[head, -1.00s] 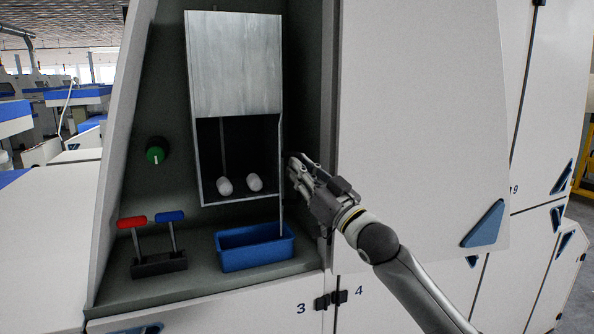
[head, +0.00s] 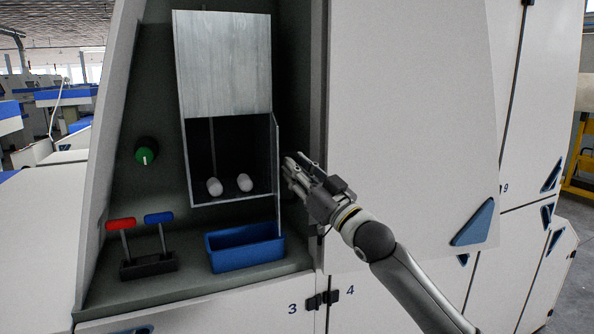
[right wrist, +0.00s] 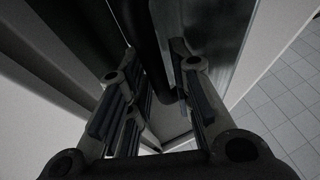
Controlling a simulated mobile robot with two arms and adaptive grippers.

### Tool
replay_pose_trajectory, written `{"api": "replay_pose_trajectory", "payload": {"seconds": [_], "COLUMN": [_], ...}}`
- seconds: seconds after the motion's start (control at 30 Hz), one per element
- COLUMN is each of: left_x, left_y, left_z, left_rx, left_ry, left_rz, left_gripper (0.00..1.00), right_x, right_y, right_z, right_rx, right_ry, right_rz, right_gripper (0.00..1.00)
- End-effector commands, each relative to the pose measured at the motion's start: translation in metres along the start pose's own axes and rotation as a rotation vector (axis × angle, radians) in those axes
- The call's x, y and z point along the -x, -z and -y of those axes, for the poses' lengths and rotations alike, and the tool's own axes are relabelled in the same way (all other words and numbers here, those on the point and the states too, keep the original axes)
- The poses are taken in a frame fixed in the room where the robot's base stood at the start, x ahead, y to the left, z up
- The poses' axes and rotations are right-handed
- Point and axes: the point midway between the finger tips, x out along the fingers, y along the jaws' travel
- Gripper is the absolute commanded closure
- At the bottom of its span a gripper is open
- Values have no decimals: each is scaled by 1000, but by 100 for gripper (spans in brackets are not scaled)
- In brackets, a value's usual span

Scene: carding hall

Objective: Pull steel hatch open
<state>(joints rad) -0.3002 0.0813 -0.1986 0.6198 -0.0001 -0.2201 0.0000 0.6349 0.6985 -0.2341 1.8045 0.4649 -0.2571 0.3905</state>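The steel box (head: 222,65) is set in the recess of the white machine in the head view. Its lower front is uncovered, with two white rounded pieces (head: 229,186) inside. The steel hatch (head: 277,175) stands swung out along the box's right side, seen nearly edge-on. My right gripper (head: 290,168) is just right of the hatch, fingers pointing left toward it. In the right wrist view its fingers (right wrist: 160,95) are apart, with a grey metal panel (right wrist: 222,40) beyond the right finger. I cannot tell whether they touch it. My left gripper is out of view.
A blue bin (head: 245,250) stands below the box. Red (head: 121,224) and blue (head: 159,217) levers and a green knob (head: 146,150) are at the left. A large white panel (head: 410,110) borders the recess at the right.

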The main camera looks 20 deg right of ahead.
Motion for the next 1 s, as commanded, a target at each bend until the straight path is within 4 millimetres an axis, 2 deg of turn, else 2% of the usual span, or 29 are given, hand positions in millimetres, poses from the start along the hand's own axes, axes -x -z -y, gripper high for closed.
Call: {"api": "replay_pose_trajectory", "payload": {"seconds": [0.27,0.8,1.0], "left_x": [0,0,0], "left_y": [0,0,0], "left_z": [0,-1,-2], "left_rx": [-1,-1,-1], "left_ry": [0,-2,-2], "left_rz": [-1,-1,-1], "left_gripper": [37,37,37], "right_x": [10,86,108], "right_y": [-2,-2,-2], "right_z": [0,0,0], "right_rx": [-1,0,-1], "right_ry": [0,0,0], "right_rz": [2,4,2], "right_gripper": [79,79,79]}}
